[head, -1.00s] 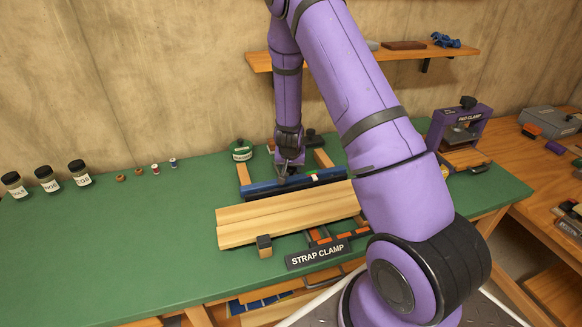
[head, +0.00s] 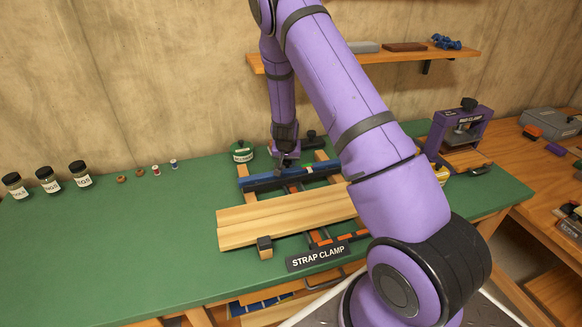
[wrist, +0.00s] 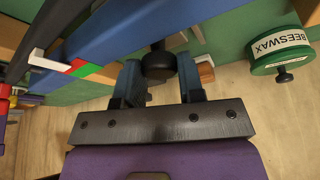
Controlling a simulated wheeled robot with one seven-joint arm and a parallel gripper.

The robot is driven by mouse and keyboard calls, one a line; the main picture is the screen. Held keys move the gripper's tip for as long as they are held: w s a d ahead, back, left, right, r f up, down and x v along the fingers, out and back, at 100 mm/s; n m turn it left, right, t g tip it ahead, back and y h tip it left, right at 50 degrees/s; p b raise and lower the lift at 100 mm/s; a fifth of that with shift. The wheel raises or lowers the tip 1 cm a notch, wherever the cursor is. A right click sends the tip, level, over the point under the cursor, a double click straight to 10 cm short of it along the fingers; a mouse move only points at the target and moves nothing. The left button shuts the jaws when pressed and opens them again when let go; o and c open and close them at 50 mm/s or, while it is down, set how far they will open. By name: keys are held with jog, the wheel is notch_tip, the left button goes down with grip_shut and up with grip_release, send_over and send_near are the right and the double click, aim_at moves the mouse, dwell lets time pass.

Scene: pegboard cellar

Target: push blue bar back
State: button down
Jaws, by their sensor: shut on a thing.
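The blue bar (head: 259,183) lies across the wooden rails of the strap clamp, behind the pale wooden boards (head: 275,217). A strip of open space shows between bar and boards. In the wrist view the blue bar (wrist: 125,28) runs diagonally across the top, with a white pointer (wrist: 42,62) by a red and green mark. My gripper (head: 285,166) is low at the bar's middle. In the wrist view its fingers are shut on a black knob (wrist: 158,65) at the bar. How the knob joins the bar is partly hidden.
A green beeswax tin (head: 242,152) stands just behind the bar's left end. Jars (head: 47,180) and small spools stand at the left. The purple pad clamp (head: 463,130) is at the right.

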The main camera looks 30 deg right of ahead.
jog(key=shift+w+d, duration=0.25)
jog(key=shift+w, duration=0.75)
jog(key=c, duration=1)
grip_release()
jog(key=shift+c, duration=0.2)
jog(key=v, duration=1)
jog(key=shift+r, duration=0.35)
jog(key=shift+s+a+r, duration=0.1)
jog(key=shift+a, duration=0.05)
